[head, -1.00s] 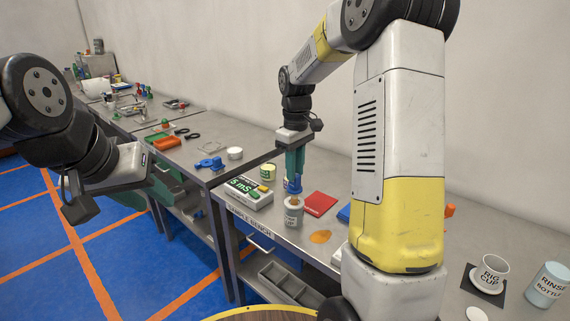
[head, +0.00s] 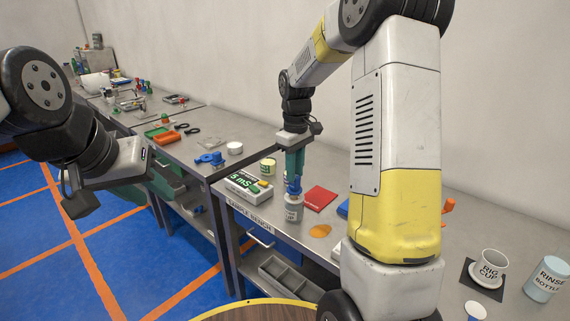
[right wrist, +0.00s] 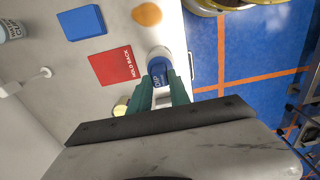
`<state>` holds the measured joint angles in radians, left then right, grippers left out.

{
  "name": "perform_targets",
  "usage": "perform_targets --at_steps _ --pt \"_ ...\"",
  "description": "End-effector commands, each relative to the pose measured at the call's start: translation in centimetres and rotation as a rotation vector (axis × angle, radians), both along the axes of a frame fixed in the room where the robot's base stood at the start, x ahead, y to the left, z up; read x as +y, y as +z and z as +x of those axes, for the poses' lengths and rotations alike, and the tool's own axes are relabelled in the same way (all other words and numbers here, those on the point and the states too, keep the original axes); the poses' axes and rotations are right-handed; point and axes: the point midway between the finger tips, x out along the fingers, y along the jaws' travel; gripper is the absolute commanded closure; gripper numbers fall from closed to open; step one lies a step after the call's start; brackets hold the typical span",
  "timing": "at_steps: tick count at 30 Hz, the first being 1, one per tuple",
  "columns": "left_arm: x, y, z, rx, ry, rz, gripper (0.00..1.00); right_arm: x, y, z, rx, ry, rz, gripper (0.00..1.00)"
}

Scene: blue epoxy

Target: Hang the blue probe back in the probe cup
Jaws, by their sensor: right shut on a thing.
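The blue probe (head: 294,187) is upright between the green fingers of my right gripper (head: 295,172), which is shut on it. The grey probe cup (head: 293,210) stands on the bench directly below, and the probe's lower end is at its mouth. How deep the probe sits is hidden. In the right wrist view the blue probe (right wrist: 158,70) shows between the fingers, against the cup's pale rim (right wrist: 157,52). My left gripper (head: 160,186) is over the aisle at the left, away from the cup; its fingers are partly hidden.
A meter reading 5 mS (head: 245,187) stands left of the cup. A red card (head: 320,198) lies to the right, with an orange puddle (head: 320,231) nearer the front.

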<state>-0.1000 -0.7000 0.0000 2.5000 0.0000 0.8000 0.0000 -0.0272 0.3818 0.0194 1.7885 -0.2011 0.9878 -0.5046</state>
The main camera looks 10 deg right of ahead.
Motion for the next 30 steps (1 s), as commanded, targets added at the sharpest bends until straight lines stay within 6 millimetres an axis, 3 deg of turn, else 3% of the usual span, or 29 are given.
perform_targets --at_steps 29,30 --pt "0.0 0.0 0.0 0.000 0.000 0.000 0.64 0.0 -2.2 0.0 0.000 0.000 0.000 1.00" --pt "0.0 0.0 0.0 0.000 0.000 0.000 0.64 0.0 -2.2 0.0 0.000 0.000 0.000 0.75"
